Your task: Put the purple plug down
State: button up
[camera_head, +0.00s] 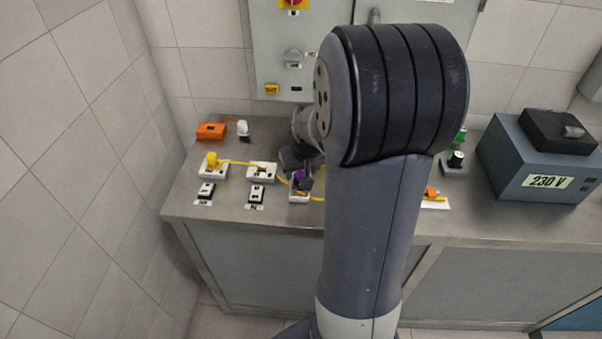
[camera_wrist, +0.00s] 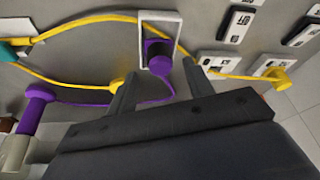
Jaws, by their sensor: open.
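The purple plug (camera_wrist: 160,64) sits at a white-framed socket plate (camera_wrist: 172,22) in the wrist view, with a thin purple cord running from it. In the head view my gripper (camera_head: 299,172) is partly hidden by my arm. Another purple connector (camera_wrist: 36,100) lies at the left of the wrist view.
Yellow cords run close around the plug, one to a yellow plug (camera_head: 211,159). Switches (camera_head: 256,194), an orange block (camera_head: 211,131) and a white plug (camera_head: 243,128) stand nearby. A box marked 230 V (camera_head: 541,167) stands at the right.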

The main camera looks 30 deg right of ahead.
aim_at(301, 176)
jog(key=v, duration=0.9)
jog(key=shift+r, duration=0.2)
jog(key=x, duration=1.3)
jog(key=shift+s+b, duration=0.25)
jog(key=shift+b, duration=0.1)
jog(key=shift+w+r+p, duration=0.1)
jog(key=shift+r+p, duration=0.25)
jog(key=shift+r, duration=1.25)
